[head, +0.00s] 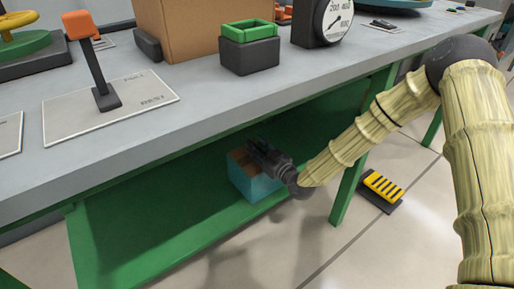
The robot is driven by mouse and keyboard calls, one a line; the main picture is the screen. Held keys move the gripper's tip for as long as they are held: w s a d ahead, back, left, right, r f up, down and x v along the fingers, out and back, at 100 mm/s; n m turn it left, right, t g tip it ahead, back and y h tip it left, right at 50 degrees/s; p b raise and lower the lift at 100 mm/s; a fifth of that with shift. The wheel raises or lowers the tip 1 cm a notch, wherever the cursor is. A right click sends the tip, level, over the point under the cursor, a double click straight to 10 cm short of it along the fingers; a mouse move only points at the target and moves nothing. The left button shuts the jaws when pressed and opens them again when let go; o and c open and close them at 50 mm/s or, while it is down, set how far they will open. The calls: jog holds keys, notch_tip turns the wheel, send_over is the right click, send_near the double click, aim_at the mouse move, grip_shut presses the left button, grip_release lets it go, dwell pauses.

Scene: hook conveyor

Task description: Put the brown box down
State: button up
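My gripper (268,158) reaches in under the tabletop, over a small teal box or bin (257,185) on the green lower shelf. A brown surface (241,164) shows at the top of the teal one, right under my fingers. I cannot tell whether it is a separate small brown box or the bin's inside. My fingers are dark and small here, and whether they are open or shut on it cannot be seen. A large brown cardboard box (178,28) stands on the tabletop, apart from my gripper.
The grey tabletop (205,88) overhangs the green lower shelf (145,235). A green table leg (347,192) stands right of my gripper. An orange lever (92,60), a green-rimmed black container (250,55) and a gauge (322,22) are on top. A yellow-and-black pedal (382,187) lies on the floor.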

jog(key=shift+r, duration=0.1)
jog(key=shift+s+d, duration=0.15)
jog(key=p+v, duration=0.3)
jog(key=v, duration=0.8)
jog(key=shift+s+d+p, duration=0.15)
jog(key=shift+s+p, duration=0.1)
jog(key=shift+p, duration=0.05)
